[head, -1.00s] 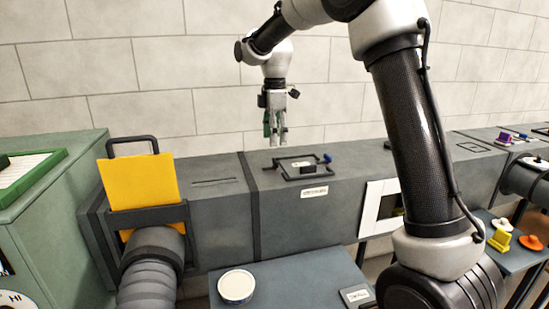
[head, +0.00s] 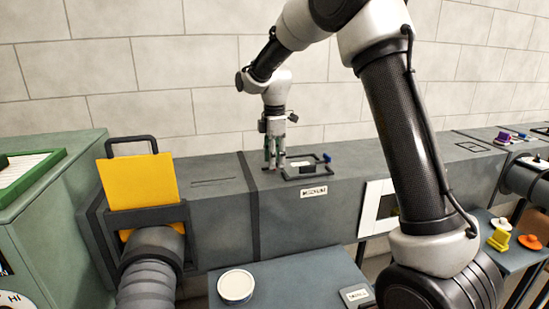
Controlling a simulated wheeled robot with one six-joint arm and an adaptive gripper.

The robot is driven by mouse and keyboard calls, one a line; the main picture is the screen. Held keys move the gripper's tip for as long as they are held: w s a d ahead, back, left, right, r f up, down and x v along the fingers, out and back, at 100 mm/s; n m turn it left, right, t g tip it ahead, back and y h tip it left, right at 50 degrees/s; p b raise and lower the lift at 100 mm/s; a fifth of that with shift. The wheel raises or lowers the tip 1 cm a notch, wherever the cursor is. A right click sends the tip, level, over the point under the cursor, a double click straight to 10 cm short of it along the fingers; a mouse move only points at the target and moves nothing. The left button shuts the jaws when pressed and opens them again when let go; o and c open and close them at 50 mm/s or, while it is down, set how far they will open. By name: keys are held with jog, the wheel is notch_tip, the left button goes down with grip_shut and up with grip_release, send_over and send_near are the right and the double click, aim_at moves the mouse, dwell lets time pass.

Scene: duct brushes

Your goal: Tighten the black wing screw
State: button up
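My gripper (head: 275,167) points straight down at the left end of a dark rectangular hatch frame (head: 306,176) on top of the grey duct (head: 225,232). Its fingertips are at or just above the duct top, and a narrow gap shows between the fingers. I cannot tell whether they touch or hold anything. I cannot make out the black wing screw; the fingers cover the left corner of the frame. A blue knob (head: 327,157) stands at the frame's right back corner, apart from my gripper.
A yellow plate (head: 142,184) stands upright in a slot at the left, above a ribbed hose (head: 148,282). A lower table (head: 300,278) in front carries a round white-topped tin (head: 236,286). Yellow and orange brushes (head: 500,238) lie at the right. The wall is behind the duct.

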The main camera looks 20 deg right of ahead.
jog(key=c, duration=0.3)
